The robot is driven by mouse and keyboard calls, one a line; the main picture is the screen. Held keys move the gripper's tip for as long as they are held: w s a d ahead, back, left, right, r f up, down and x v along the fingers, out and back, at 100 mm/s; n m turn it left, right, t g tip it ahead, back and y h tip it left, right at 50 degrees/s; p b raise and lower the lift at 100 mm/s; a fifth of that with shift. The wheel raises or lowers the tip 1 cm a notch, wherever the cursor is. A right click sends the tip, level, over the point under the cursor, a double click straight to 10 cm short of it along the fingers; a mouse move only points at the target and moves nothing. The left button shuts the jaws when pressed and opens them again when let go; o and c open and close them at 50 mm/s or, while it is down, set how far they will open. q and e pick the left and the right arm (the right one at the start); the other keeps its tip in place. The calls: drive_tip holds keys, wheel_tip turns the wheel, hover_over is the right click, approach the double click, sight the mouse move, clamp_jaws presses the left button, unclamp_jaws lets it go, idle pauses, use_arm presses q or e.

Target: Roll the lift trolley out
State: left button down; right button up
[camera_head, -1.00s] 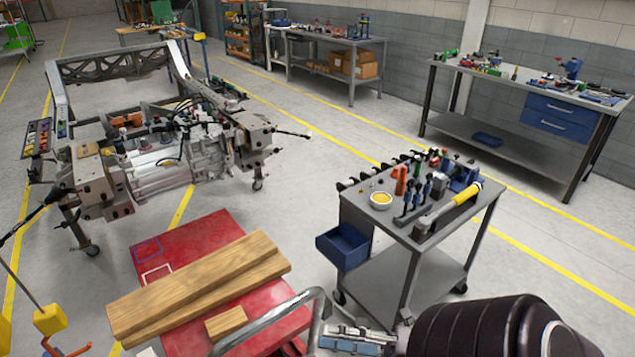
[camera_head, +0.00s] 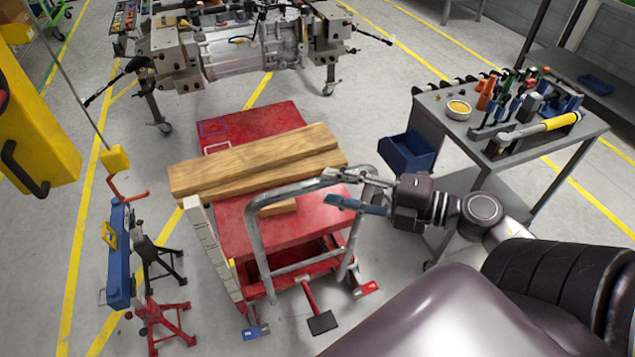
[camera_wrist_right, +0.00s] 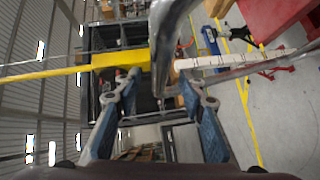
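The lift trolley has a red platform (camera_head: 285,232), a red lower frame and a bent grey tube push handle (camera_head: 262,262) at its near end. Two wooden boards (camera_head: 255,165) lie across the platform, with a small wood block (camera_head: 278,207) beside them. My right gripper (camera_head: 334,188) is at the upper right corner of the handle. In the right wrist view its blue-padded fingers (camera_wrist_right: 158,98) are spread apart. The grey handle tube (camera_wrist_right: 163,45) runs down between their tips; contact is not clear. My left gripper is out of view.
A tool cart (camera_head: 455,130) with a blue bin (camera_head: 407,152) stands right of the trolley. A chassis on a wheeled stand (camera_head: 240,45) is behind it. Jack stands (camera_head: 160,310), a blue beam (camera_head: 121,255) and a yellow hanging unit (camera_head: 35,120) are at left. Pedals show at the trolley's near end.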

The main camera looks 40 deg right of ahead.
sight(324, 187)
drive_tip(key=shift+p+x, duration=0.35)
drive_tip(key=shift+x, duration=2.1)
clamp_jaws()
drive_tip(key=shift+s, duration=0.1)
